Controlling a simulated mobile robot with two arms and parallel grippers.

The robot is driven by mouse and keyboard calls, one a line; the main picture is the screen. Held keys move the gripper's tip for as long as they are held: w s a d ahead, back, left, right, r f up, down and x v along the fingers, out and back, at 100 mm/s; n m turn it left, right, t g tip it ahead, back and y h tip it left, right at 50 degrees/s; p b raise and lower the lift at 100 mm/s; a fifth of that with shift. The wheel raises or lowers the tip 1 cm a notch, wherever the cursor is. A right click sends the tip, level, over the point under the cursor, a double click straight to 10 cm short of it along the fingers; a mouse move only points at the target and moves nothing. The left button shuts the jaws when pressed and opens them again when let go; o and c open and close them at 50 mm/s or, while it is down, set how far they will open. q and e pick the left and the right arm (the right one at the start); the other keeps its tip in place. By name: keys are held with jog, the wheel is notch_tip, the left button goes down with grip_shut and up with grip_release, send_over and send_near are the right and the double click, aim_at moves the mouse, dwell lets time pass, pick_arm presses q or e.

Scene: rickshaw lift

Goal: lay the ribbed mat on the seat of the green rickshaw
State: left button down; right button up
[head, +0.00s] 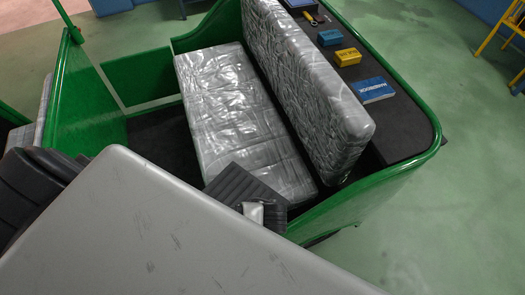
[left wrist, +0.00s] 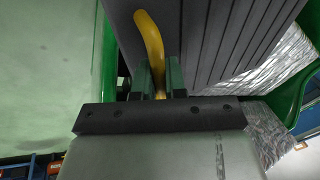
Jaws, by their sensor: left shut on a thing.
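The dark grey ribbed mat (head: 240,184) shows in the head view, tilted, over the near end of the silver seat (head: 235,110) of the green rickshaw (head: 385,185). Part of the mat is hidden. In the left wrist view the ribbed mat (left wrist: 225,45) fills the upper middle, with a yellow loop (left wrist: 149,38) along its left part. My left gripper (left wrist: 158,80) is shut on this loop, with its two greenish fingers around it. Whether the mat touches the seat is not clear. My right gripper is not in view.
The thick silver backrest (head: 305,85) rises along the seat's right side. Behind it, a dark shelf (head: 405,130) carries a blue box (head: 330,37), a yellow box (head: 348,57) and a blue-and-white booklet (head: 371,90). A green panel (head: 85,100) stands left. Most of the seat is bare.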

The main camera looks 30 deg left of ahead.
pick_arm(q)
jog(key=shift+w+a+b, duration=0.3)
jog(key=shift+w+a, duration=0.05)
jog(key=shift+w, duration=0.1)
jog(key=w+a+b, duration=0.8)
jog(key=w+b, duration=0.3)
jog(key=w, duration=0.2)
jog(key=w+a+b, duration=0.8)
jog(key=w+b, duration=0.4)
jog(key=w, duration=0.1)
jog(key=shift+d+f+b, duration=0.2)
jog(key=shift+f+b, duration=1.85)
jog(key=shift+f, duration=3.7)
grip_release()
jog(key=shift+r, duration=0.15)
